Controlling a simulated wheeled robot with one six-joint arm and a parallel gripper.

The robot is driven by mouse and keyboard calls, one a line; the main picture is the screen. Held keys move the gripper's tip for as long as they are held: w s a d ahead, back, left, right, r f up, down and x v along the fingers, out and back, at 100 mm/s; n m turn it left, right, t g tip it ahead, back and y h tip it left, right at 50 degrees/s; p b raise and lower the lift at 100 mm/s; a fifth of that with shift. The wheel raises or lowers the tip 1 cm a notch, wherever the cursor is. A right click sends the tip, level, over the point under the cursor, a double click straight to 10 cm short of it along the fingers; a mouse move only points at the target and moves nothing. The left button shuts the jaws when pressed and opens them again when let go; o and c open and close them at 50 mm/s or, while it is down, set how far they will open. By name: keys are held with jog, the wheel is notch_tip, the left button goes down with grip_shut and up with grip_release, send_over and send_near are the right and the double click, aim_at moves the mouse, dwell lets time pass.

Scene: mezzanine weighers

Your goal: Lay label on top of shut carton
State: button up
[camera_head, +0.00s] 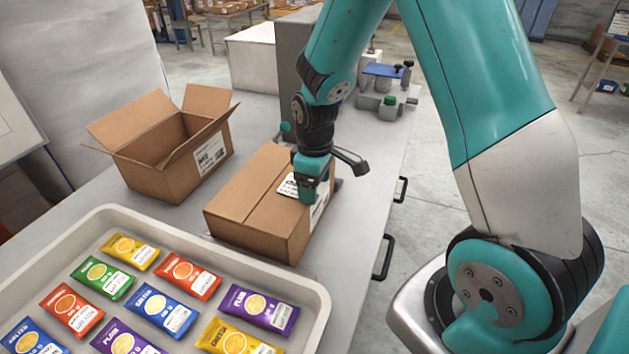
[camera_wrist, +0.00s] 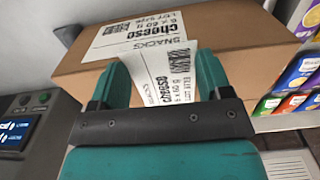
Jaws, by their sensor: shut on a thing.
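The shut brown carton (camera_head: 250,190) stands on the grey bench; its flaps lie closed. My gripper (camera_head: 308,195) is at the carton's right edge, low over its top. It is shut on a white printed label (camera_head: 287,186), part of which reaches over the carton's top. In the wrist view the label (camera_wrist: 165,72) stands out between my gripper's two fingers (camera_wrist: 158,85), with the carton (camera_wrist: 235,62) close beyond it. Another printed label (camera_wrist: 130,36) is on the carton. Whether the held label touches the carton I cannot tell.
An open empty carton (camera_head: 160,178) stands to the left. A pale tray (camera_head: 312,290) of colourful snack packs is in front. A grey device (camera_head: 385,105) stands at the bench's far end. The bench's right edge, with dark handles (camera_head: 383,258), is close to the shut carton.

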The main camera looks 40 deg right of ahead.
dwell(0.4)
jog(key=o, duration=1)
jog(key=shift+r, duration=0.1)
notch_tip(320, 180, up, 17)
jog(key=b, duration=0.2)
jog(key=s+a+y, duration=0.4)
jog(key=s+a, duration=1.2)
jog(key=s, duration=0.4)
jog(key=shift+s+a+r, duration=0.15)
jog(key=shift+s+r, duration=0.1)
